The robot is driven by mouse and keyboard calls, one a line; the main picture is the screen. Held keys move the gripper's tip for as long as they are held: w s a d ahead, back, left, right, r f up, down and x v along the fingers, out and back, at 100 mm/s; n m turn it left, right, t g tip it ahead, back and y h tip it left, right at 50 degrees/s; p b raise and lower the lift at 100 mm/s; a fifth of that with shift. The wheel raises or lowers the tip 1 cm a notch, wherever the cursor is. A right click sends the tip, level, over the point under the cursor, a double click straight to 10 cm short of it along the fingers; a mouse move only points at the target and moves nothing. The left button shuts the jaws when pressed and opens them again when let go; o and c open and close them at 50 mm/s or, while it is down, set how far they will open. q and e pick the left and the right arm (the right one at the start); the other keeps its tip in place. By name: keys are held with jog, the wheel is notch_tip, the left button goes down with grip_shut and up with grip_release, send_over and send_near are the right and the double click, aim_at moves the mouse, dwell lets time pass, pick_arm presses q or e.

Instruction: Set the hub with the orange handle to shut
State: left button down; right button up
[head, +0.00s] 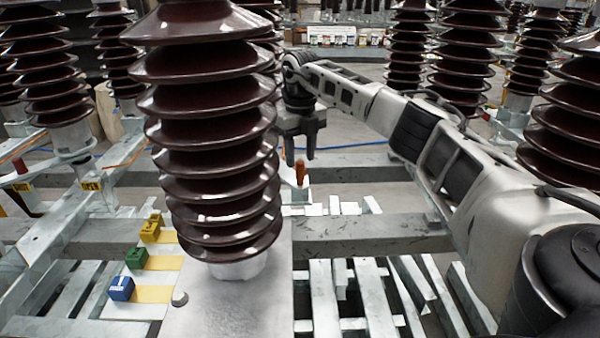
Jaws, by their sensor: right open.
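The orange handle (301,173) stands upright just right of the large brown insulator in the middle. Its pale hub (289,179) shows only in part; the insulator hides the rest, so I cannot tell its setting. My right gripper (300,158) points down at the handle, with its two fingers apart. The handle's top shows close to the fingertips, between or just below them; I cannot tell whether they touch. My left gripper is not in view.
The tall brown insulator (210,130) stands directly in front, left of my right gripper. Grey steel beams (380,232) run below. Blue (121,289), green (136,258) and yellow (150,232) blocks sit at left. Another hub with a red handle (20,166) is at far left.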

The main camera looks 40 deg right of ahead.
jog(key=shift+f, duration=2.7)
grip_shut()
